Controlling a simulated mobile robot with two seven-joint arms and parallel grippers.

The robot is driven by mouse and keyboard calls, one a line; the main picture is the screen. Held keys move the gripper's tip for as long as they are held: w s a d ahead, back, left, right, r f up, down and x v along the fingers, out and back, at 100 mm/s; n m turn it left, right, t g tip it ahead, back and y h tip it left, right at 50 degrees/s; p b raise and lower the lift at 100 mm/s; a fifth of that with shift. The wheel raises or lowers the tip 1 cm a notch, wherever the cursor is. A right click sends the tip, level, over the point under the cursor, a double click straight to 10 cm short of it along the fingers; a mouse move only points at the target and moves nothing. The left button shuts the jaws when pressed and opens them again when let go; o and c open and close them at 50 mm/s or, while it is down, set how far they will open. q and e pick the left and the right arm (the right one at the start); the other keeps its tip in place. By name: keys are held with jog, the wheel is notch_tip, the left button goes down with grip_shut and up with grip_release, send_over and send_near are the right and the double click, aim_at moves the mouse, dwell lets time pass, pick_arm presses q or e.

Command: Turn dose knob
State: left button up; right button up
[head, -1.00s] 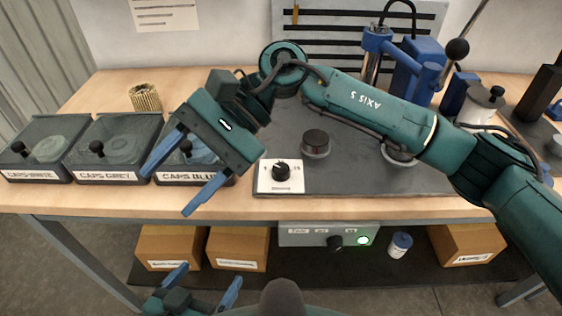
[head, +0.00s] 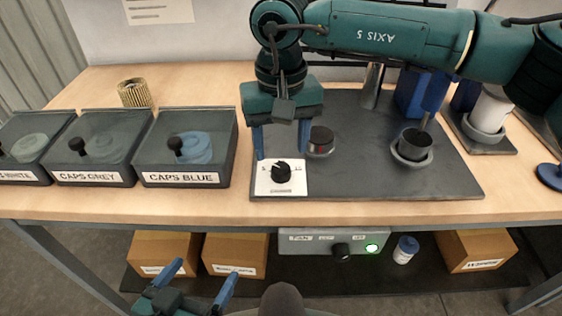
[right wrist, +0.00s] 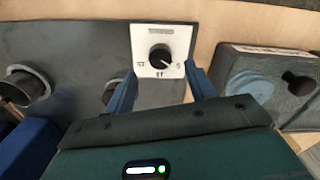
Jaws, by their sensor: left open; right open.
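The black dose knob (head: 281,172) stands on a white dial plate (head: 266,188) at the front left of the dark grey mat. In the right wrist view the knob (right wrist: 160,57) shows between the two blue fingers, with its white mark pointing to the lower right. My right gripper (head: 280,155) is open and points down just behind and above the knob, one finger on each side. In the right wrist view its fingertips (right wrist: 160,74) appear apart from the knob. My left gripper (head: 205,285) is open and empty, low in front of the table.
Lidded bins marked CAPS BLUE (head: 188,150) and CAPS GREY (head: 97,150) stand left of the plate. A black cup (head: 415,148) stands further right. The mat's front right is clear.

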aim_at(281, 168)
notch_tip(281, 168, down, 5)
jog(key=shift+r, duration=0.1)
dwell(0.3)
jog(key=c, duration=1)
jog(key=shift+o, duration=0.2)
